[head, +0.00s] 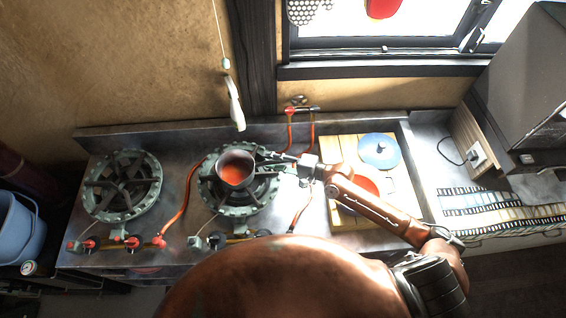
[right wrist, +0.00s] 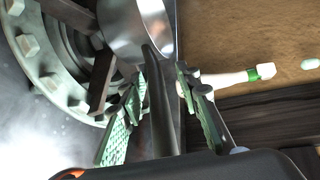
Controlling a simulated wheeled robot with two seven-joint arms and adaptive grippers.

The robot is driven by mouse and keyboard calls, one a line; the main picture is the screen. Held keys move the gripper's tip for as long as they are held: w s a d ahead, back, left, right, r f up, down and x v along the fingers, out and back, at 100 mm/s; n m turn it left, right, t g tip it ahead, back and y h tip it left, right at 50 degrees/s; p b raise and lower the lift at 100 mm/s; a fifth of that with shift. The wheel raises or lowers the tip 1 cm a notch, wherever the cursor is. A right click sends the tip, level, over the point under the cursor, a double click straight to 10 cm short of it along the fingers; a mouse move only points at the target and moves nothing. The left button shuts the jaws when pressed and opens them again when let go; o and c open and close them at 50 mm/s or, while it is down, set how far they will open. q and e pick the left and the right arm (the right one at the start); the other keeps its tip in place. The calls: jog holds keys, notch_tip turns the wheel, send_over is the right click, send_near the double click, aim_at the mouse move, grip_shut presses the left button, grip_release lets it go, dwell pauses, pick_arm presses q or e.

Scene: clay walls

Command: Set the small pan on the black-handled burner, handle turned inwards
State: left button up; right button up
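The small pan (head: 236,168), with an orange-red inside, is over the middle of the right-hand burner (head: 223,207). I cannot tell whether it rests on the grate or hangs just above. Its handle points right in the head view. My right gripper (head: 283,161) is at the handle. The left-hand burner (head: 122,186) has red valve handles and is empty. My left gripper is not in view.
A cream-and-green hanging item (head: 235,104) dangles on a cord behind the right-hand burner. To the right, a wooden board (head: 335,152) holds a blue lid (head: 379,150) and a red pot (head: 368,186). Orange hoses (head: 179,207) run beside the burners. A blue bucket (head: 18,232) stands far left.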

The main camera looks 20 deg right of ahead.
jog(key=b+v, duration=0.3)
jog(key=v, duration=0.8)
jog(key=shift+s+d, duration=0.25)
jog(key=shift+r, duration=0.15)
